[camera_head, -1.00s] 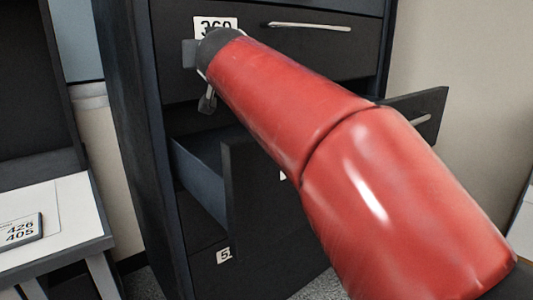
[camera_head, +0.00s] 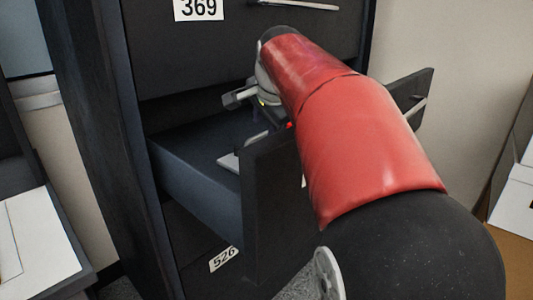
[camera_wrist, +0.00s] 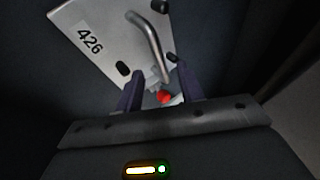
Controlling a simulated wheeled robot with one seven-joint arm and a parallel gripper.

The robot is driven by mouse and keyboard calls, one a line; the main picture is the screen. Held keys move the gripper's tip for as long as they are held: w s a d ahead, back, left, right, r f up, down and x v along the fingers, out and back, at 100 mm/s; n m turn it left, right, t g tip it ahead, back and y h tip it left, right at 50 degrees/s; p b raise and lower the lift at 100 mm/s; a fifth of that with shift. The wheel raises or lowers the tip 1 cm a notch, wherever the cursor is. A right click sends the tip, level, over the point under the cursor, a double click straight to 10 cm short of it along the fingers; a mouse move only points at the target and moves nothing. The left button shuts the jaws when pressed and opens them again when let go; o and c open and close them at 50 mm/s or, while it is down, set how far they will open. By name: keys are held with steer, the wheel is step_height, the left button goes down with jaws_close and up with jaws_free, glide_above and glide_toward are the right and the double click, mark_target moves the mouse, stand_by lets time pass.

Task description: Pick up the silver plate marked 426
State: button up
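The silver plate (camera_wrist: 108,38) lies in the open drawer, with a white label reading 426, a bent metal handle and dark holes. In the head view, only a pale sliver of it (camera_head: 230,162) shows behind the drawer front. My gripper (camera_wrist: 157,76) is open in the wrist view, its two dark fingers apart at the near end of the handle. The handle's near end shows between the fingertips; I cannot tell if they touch it. In the head view, my red arm hides most of the gripper.
The open drawer (camera_head: 195,190) has a tall dark front panel (camera_head: 268,215) close beside my arm. Above it is a closed drawer labelled 369 (camera_head: 199,8). A white surface (camera_head: 40,240) stands at left. A small red object (camera_wrist: 163,97) shows between my fingers.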

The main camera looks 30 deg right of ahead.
mark_target(264, 134)
steer(key=x, duration=0.4)
steer(key=shift+w+d, duration=0.15)
steer(key=shift+c, duration=0.5)
jaws_close()
steer(key=shift+f, duration=0.1)
stand_by(0.5)
